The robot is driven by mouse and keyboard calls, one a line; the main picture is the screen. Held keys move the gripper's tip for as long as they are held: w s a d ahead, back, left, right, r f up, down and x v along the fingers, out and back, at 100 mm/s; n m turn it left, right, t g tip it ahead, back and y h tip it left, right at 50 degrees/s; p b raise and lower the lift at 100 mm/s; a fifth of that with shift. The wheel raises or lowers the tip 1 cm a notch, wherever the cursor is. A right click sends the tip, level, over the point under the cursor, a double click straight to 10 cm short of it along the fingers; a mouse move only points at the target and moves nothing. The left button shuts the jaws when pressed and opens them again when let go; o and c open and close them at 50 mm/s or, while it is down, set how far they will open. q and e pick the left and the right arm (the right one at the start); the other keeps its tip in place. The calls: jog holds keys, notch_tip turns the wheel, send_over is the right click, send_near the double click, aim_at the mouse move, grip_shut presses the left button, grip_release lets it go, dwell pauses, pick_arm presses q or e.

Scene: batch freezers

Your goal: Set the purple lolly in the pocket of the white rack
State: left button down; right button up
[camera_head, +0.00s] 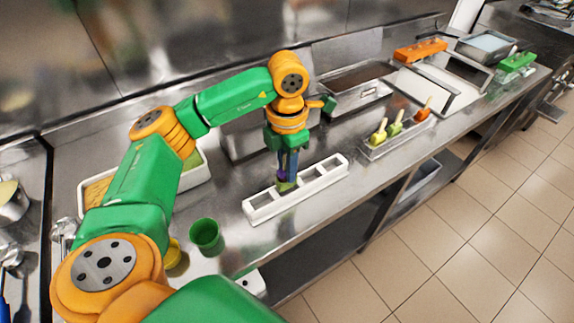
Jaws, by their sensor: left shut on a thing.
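The white rack (262,212) is a long, narrow frame with several pockets on the steel counter. My left gripper (287,174) points down over the middle of the rack and is shut. A dark purple-blue shape between its fingers looks like the purple lolly (291,166), mostly hidden by the fingers. A small green-yellow patch shows at the rack just below. I cannot tell whether the lolly's lower end is inside a pocket or above it. My right gripper is not in view.
A green cup (207,236) and a yellow cup (173,253) stand left of the rack, near the front edge. A white bin (194,178) is behind my arm.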

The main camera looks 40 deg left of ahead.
pick_arm(q)
jog(key=shift+f, duration=0.3)
jog(key=shift+f+b, duration=1)
jog(key=shift+b, duration=0.05)
jog(key=shift+f, duration=0.1)
jog(key=shift+f+b, duration=0.35)
jog(key=shift+b, duration=0.05)
jog(key=shift+f, duration=0.3)
dwell(0.5)
jog(key=c, duration=0.6)
grip_release()
jog(key=shift+c, duration=0.2)
jog(key=shift+r, duration=0.1)
